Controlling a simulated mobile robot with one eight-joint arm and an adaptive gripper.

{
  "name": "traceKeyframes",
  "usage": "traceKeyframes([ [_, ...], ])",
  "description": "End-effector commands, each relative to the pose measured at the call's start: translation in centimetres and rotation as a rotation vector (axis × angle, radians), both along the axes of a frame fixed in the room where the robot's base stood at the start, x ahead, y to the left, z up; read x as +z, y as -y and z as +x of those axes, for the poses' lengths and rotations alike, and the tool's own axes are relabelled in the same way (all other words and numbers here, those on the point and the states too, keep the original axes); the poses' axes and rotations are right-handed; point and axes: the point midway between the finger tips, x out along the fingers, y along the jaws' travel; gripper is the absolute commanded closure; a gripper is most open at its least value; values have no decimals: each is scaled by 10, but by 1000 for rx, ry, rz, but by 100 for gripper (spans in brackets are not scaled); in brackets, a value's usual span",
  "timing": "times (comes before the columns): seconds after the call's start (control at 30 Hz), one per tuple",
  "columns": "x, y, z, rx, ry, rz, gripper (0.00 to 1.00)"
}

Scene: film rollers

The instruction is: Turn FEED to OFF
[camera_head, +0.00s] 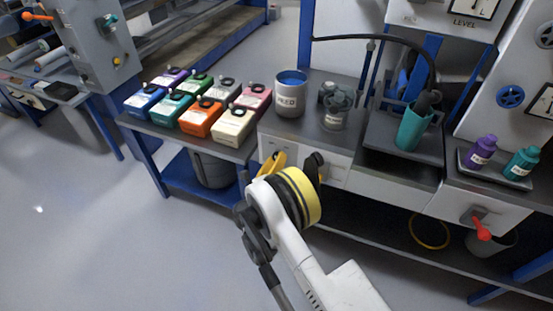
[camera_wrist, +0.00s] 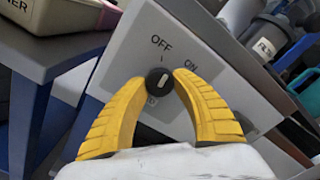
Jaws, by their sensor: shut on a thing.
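In the wrist view, a small round black knob (camera_wrist: 160,81) with a short white mark sits on a pale grey panel (camera_wrist: 130,52). The words OFF and ON stand above it and to its upper right. The white mark runs nearly upright in the picture, toward the OFF side. The two yellow fingers of my gripper (camera_wrist: 157,85) are closed on the knob from both sides. A label below the knob is mostly hidden by a finger. In the head view, my gripper (camera_head: 274,166) is at the front panel under the bench top, and the knob is hidden there.
Several coloured boxes (camera_head: 201,118) stand on the bench at left. A grey cup of blue liquid (camera_head: 290,97) and a jar (camera_head: 335,112) stand above the panel. A red lever (camera_head: 481,229) is at right. The floor at left is clear.

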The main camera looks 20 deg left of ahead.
Motion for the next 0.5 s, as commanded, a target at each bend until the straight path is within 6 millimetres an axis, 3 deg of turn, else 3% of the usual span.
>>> traceKeyframes([
  [0.5, 0, 3, 1, -6, -26, -336, 98],
])
